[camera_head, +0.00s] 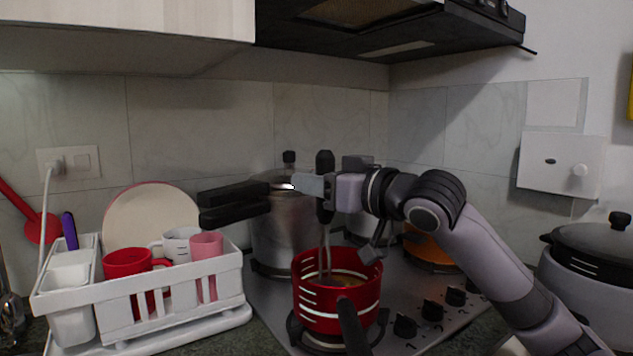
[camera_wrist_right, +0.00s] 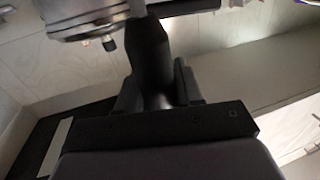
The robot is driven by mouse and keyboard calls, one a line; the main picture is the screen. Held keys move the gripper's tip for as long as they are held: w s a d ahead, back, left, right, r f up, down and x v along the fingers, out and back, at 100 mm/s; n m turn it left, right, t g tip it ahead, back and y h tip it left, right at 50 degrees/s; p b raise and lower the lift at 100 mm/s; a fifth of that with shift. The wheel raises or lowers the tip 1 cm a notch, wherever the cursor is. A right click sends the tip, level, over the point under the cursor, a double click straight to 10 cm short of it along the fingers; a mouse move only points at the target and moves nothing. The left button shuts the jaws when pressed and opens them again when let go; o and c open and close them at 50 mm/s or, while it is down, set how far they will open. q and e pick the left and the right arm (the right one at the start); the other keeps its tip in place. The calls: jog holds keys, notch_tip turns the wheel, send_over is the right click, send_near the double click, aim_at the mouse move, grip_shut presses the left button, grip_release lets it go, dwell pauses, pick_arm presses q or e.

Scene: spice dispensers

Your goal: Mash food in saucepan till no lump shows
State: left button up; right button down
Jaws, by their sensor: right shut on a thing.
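The red saucepan (camera_head: 335,303) with white stripes sits on a front burner of the stove, its black handle (camera_head: 352,328) pointing toward me. Some orange-brown food (camera_head: 350,281) shows inside; most of it is hidden by the wall, and I cannot tell its lumps. A masher with a black handle (camera_head: 325,163) and metal shaft (camera_head: 326,240) stands roughly upright, its lower end hidden in the saucepan. My right gripper (camera_head: 326,191) is shut on the masher's handle above the saucepan. In the right wrist view the handle (camera_wrist_right: 150,60) sits between the fingers. My left gripper is not in view.
A steel pressure cooker (camera_head: 283,235) stands behind the saucepan, its black handles pointing left. A white dish rack (camera_head: 170,290) with mugs and a plate is at left. An orange pan (camera_head: 430,249) is behind my right arm. A large lidded pot (camera_head: 590,270) stands far right. The range hood (camera_head: 400,40) hangs above.

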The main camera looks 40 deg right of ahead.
jog(key=shift+r+p, duration=0.3)
jog(key=shift+r, duration=0.45)
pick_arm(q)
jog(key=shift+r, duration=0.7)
pick_arm(e)
jog(key=shift+f, duration=0.1)
pick_arm(q)
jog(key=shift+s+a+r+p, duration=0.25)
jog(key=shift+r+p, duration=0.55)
jog(key=shift+p, duration=0.5)
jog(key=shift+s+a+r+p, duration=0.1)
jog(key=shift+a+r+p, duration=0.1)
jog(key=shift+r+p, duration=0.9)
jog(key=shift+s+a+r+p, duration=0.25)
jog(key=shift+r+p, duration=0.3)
jog(key=shift+p, duration=0.95)
pick_arm(e)
notch_tip(320, 180, up, 8)
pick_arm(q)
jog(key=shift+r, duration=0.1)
